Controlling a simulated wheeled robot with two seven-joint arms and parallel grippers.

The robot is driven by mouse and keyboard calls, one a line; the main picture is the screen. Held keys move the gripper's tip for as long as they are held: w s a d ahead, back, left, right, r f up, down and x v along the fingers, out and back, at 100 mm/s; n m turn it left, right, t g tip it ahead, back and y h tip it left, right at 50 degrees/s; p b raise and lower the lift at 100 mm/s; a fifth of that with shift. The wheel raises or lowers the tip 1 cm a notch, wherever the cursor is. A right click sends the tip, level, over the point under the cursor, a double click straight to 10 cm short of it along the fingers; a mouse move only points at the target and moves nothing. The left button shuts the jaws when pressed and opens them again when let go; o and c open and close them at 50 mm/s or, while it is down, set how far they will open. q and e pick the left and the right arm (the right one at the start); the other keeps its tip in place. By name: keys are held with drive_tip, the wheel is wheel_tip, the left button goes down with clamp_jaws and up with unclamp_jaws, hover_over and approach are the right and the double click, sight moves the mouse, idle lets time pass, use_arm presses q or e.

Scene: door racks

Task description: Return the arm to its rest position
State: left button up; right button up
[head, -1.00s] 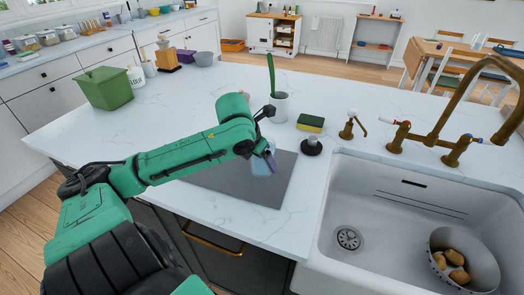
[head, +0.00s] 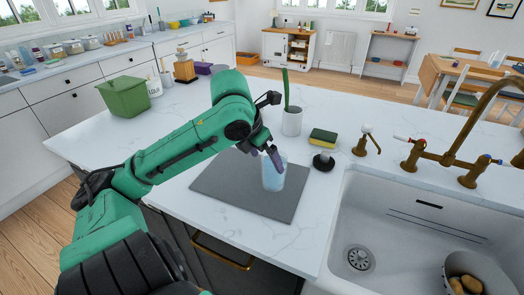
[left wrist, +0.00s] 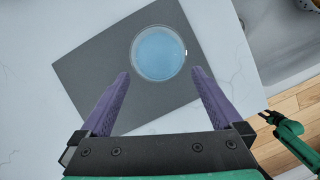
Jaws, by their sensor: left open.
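A clear cup of pale blue liquid (head: 273,179) stands upright on a dark grey mat (head: 230,197) on the island counter. My left gripper (head: 273,158) is at the cup's upper part in the head view, with purple fingers pointing down. In the left wrist view my left gripper (left wrist: 160,73) is open, its fingers well apart. There the cup (left wrist: 159,53) shows whole beyond the fingertips, with nothing held between them.
A mug with a green stem (head: 291,121), a sponge (head: 322,137) and a black stopper (head: 323,162) stand behind the mat. A brass tap (head: 440,158) and white sink (head: 400,235) are to the right. A green bin (head: 124,97) stands at the back left.

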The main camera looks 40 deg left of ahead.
use_arm(q)
drive_tip(key=shift+v, duration=1.5)
